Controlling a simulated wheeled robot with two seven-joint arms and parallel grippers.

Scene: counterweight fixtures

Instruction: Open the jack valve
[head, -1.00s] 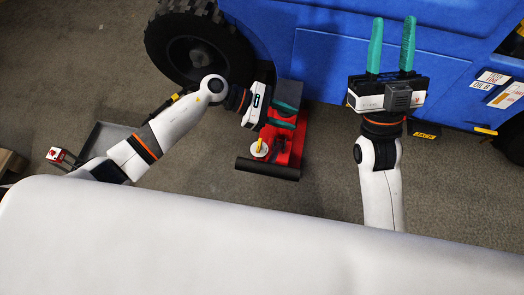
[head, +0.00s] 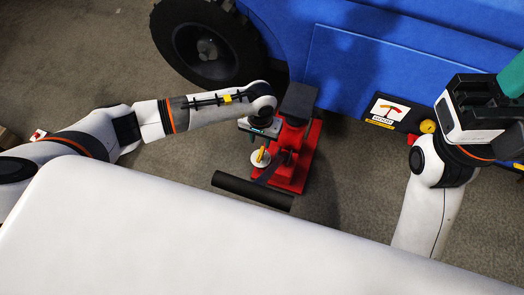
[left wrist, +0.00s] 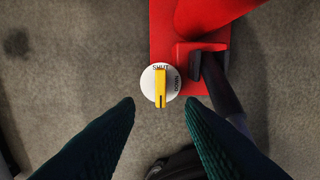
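The red jack (head: 291,160) stands on the floor beside the blue vehicle. Its valve is a white round dial (head: 260,163) with a yellow lever (head: 261,154). In the left wrist view the dial (left wrist: 147,84) reads SHUT at its top edge, with another word at its right side that is hard to read. The yellow lever (left wrist: 160,86) lies up-down in that view, its upper end at SHUT. My left gripper (left wrist: 161,103) is open and empty, its teal fingertips either side below the dial. In the head view my left arm partly hides this gripper. My right gripper (head: 512,78) is partly cut off at the right edge.
A dark bar (head: 252,190) lies in front of the jack. The vehicle's black wheel (head: 207,45) stands at the upper left. A gauge sign (head: 387,111) and a yellow round part (head: 428,127) are near the vehicle's lower edge. The floor left of the jack is clear.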

